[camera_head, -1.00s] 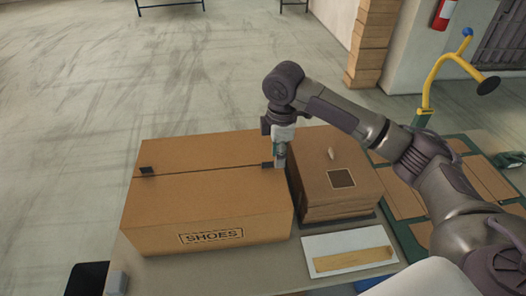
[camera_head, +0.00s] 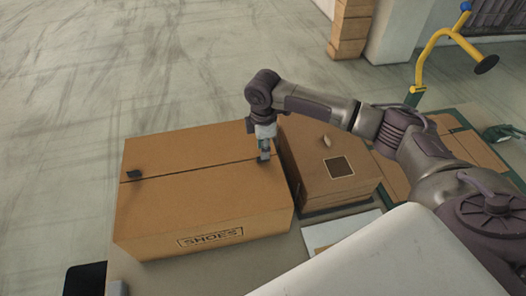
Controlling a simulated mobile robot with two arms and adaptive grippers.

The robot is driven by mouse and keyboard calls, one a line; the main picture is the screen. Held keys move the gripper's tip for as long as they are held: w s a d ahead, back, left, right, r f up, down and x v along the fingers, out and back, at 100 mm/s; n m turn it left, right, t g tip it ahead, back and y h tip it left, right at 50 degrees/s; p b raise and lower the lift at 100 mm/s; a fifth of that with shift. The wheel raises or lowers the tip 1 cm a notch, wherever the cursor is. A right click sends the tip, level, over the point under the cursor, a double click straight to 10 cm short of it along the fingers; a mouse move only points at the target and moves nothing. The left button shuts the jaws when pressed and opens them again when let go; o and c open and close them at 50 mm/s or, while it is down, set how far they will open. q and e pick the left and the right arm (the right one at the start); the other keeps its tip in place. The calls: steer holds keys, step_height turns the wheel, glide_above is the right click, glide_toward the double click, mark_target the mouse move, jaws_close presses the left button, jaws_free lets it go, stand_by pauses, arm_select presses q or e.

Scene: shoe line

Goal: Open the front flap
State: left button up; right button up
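The cardboard shoe box (camera_head: 205,205) stands on the table at the lower middle, with "SHOES" printed on its near side. Its top is closed, with a seam running across between the front flap (camera_head: 200,202) and the back flap (camera_head: 190,150). My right gripper (camera_head: 264,158) points down at the right end of the seam, at or just above the box top. Its fingers are small and partly hidden, so I cannot tell whether they are open. My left gripper is not in view.
A yellow stand (camera_head: 440,42) rises at the upper right. The floor behind the box is open.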

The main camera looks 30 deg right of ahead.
step_height(320, 180, down, 3)
steer(key=shift+f, duration=0.4)
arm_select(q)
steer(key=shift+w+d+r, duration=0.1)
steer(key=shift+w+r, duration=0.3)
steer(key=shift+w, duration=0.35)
arm_select(e)
jaws_close()
